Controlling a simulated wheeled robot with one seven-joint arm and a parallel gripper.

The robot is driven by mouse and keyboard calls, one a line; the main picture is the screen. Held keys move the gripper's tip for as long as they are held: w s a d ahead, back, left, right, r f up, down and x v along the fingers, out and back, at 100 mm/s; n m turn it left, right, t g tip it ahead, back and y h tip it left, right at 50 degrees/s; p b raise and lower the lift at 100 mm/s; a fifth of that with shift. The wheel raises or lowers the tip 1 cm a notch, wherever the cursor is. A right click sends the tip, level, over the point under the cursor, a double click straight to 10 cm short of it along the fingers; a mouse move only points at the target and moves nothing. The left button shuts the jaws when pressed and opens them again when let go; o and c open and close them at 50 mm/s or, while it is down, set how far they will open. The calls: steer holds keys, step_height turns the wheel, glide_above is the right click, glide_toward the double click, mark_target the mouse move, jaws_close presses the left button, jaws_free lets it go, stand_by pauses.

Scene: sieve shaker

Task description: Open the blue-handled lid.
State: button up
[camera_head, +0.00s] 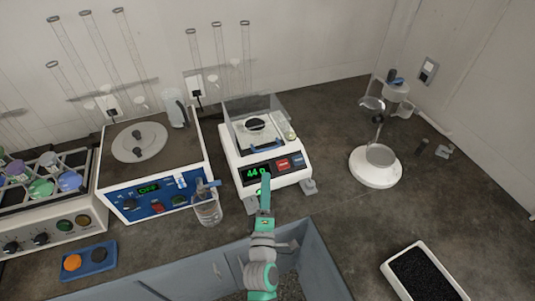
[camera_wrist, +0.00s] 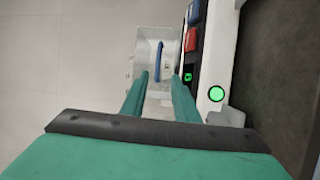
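The transparent lid (camera_head: 252,108) covers the weighing area of a white balance (camera_head: 238,170) with a lit green display. Its blue handle (camera_head: 273,152) is at the front, low on the cover. In the wrist view the blue handle (camera_wrist: 159,58) stands on the clear lid (camera_wrist: 145,45), ahead of my fingertips and lined up with the gap between them. My gripper (camera_head: 266,182) is in front of the balance panel; in the wrist view my gripper (camera_wrist: 162,82) has its two green fingers apart with nothing between them. It does not appear to touch the handle.
A blue-fronted device (camera_head: 150,200) with an OFF display stands left of the balance, a glass beaker (camera_head: 207,210) at its front corner. A white stand (camera_head: 375,172) is at right. A tray of black grains (camera_head: 388,270) lies front right. The counter between is clear.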

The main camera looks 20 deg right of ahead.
steer(key=x, duration=1)
steer(key=shift+s+d+r, duration=0.1)
steer(key=shift+s+r, duration=0.05)
steer(key=shift+w+r, duration=0.1)
steer(key=shift+w, duration=0.45)
steer(key=shift+w+d, duration=0.1)
steer(key=shift+d, duration=0.3)
steer(key=shift+a, duration=0.15)
jaws_close()
